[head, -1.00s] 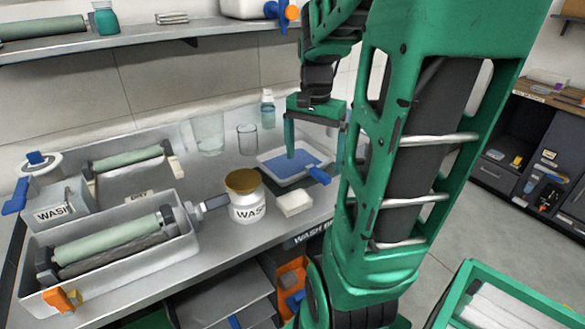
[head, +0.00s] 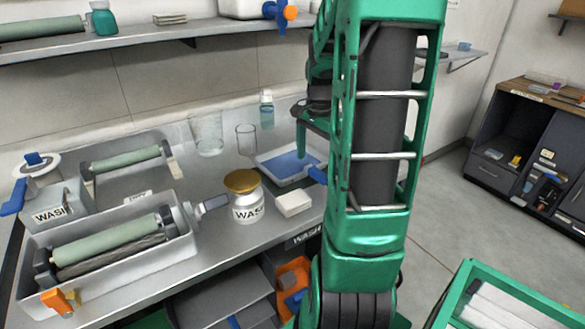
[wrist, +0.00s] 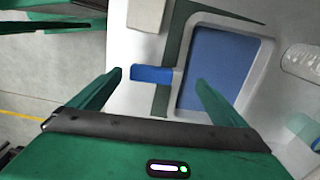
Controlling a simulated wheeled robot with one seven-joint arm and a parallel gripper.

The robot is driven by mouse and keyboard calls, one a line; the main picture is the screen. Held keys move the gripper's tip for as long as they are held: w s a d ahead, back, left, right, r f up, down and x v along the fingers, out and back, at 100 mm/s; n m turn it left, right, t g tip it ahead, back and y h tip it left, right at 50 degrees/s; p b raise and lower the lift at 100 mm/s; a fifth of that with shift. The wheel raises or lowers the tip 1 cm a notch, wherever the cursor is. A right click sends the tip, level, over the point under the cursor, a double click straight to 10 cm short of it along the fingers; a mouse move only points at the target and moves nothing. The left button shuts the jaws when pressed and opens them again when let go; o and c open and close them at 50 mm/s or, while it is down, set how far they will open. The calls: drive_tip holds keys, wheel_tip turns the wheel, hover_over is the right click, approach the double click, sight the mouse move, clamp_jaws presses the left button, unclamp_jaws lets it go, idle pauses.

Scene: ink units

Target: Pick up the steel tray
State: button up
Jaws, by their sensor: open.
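The steel tray (head: 263,169) lies on the bench as a shallow pale tray with a blue inside; its rim also shows in the wrist view (wrist: 261,68). A blue grip (wrist: 152,74) sticks out from its near side, also partly visible in the head view (head: 317,175). My gripper (wrist: 159,80) is open and empty, its fingers on either side of the blue grip in the picture. One finger appears over the tray's blue inside. I cannot tell how high the fingers are above it. In the head view my arm hides the other finger and the tray's right end.
A glass beaker (head: 246,139) and a small bottle (head: 266,108) stand behind. Roller troughs (head: 120,262) fill the left of the bench. A green crate (head: 510,300) is at lower right.

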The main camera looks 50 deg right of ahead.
sight(316, 170)
wheel_tip(316, 170, down, 4)
drive_tip(key=shift+s+f, duration=0.1)
drive_tip(key=shift+s, duration=0.05)
drive_tip(key=c, duration=1.1)
